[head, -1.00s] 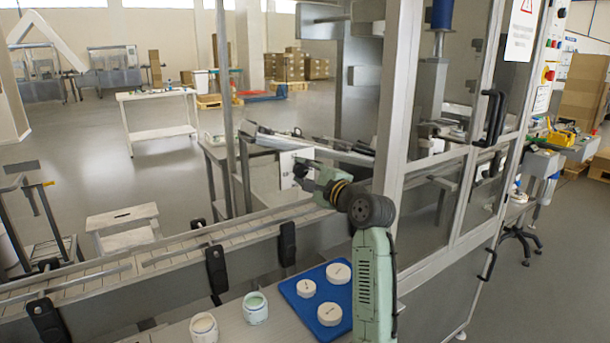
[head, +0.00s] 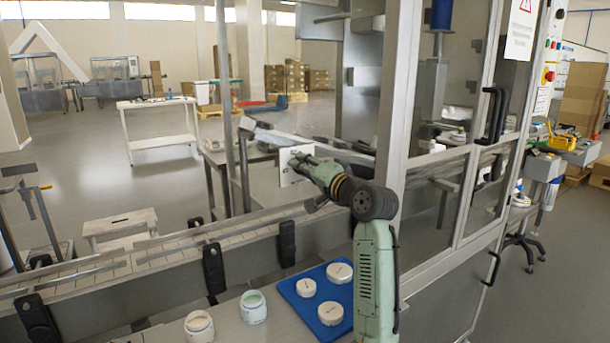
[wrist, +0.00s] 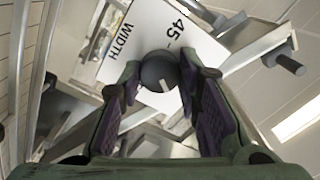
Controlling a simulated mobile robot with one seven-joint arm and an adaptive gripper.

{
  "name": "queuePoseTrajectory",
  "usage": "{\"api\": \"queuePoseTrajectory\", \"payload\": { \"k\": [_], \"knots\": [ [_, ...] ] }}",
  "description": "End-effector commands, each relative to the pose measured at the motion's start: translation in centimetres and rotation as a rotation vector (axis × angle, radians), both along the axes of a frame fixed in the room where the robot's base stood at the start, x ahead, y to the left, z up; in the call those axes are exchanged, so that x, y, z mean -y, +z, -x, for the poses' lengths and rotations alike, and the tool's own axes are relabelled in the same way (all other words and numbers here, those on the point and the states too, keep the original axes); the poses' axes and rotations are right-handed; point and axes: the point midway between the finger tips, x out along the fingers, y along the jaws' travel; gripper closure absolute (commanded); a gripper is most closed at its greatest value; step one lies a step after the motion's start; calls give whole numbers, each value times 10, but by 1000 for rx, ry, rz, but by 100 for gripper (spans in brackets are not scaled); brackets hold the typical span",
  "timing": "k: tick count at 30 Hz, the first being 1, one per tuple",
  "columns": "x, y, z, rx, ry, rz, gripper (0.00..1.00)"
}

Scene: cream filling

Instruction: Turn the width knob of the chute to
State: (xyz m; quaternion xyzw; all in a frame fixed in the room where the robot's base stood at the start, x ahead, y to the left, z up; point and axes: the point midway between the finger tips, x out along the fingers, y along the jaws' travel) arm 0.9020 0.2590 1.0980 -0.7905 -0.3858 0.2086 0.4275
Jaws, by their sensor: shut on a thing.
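The width knob (wrist: 160,72) is a dark round knob with a pale pointer line, in the wrist view. It sits on a white plate (wrist: 140,27) marked "WIDTH" and "45". My gripper (wrist: 160,82) has one finger on each side of the knob and is shut on it. The pointer line slants toward the lower right of the wrist view. In the head view the white plate (head: 287,178) stands beside the chute (head: 285,136), and my gripper (head: 298,164) is in front of it. The knob is hidden there by my gripper.
A conveyor (head: 150,260) runs below my arm. A blue tray (head: 290,293) with several white lids, and two open jars (head: 253,306) (head: 199,326), stand in front. A metal frame post (head: 398,120) of the machine rises close to the right of my arm.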

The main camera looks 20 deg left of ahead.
Motion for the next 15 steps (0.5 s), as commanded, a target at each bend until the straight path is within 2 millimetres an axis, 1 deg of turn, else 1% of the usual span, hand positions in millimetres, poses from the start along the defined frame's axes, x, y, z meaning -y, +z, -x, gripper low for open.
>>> {"api": "queuePoseTrajectory", "payload": {
  "k": [1,15],
  "knots": [
    [0,-3,0,36,-1,29,97],
    [0,-2,0,387,-1,303,97]
  ]
}}
